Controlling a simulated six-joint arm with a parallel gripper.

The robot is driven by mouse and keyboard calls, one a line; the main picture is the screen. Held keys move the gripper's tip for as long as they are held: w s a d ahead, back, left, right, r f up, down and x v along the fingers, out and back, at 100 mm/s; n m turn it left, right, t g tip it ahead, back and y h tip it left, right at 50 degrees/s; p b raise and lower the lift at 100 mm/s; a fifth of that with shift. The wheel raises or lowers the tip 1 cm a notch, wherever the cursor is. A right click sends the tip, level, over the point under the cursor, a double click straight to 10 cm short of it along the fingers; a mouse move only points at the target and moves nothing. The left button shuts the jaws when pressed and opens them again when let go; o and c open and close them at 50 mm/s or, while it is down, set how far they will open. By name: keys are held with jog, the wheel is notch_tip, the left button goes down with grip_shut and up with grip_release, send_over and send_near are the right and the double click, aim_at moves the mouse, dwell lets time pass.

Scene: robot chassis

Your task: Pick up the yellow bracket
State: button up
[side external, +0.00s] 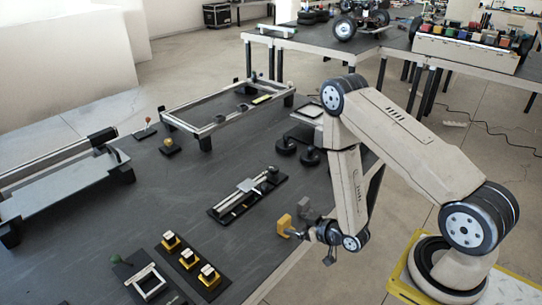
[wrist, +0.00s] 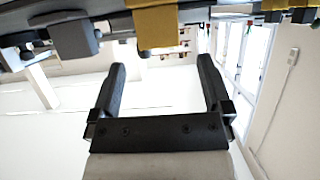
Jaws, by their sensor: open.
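The yellow bracket (side external: 287,228) is a small angular piece near the table's right edge in the side view. In the wrist view a yellow piece (wrist: 157,27) hangs from the top edge, ahead of and between the fingers, likely the same bracket; its upper part is cut off. My gripper (side external: 314,232) is just right of the bracket in the side view. In the wrist view my gripper (wrist: 160,65) has its two black fingers wide apart with nothing between them. A gap shows between the fingertips and the yellow piece.
A grey block (wrist: 74,38) is left of the yellow piece in the wrist view. On the dark table (side external: 115,215) are a black plate with several yellow blocks (side external: 187,259), a slide rail unit (side external: 245,192) and a metal frame (side external: 205,128). Bare table lies left of the bracket.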

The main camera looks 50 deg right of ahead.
aim_at(287, 221)
jog(key=shift+x, duration=1.3)
jog(key=shift+x, duration=2.6)
jog(key=shift+f, duration=0.1)
jog(key=c, duration=1.3)
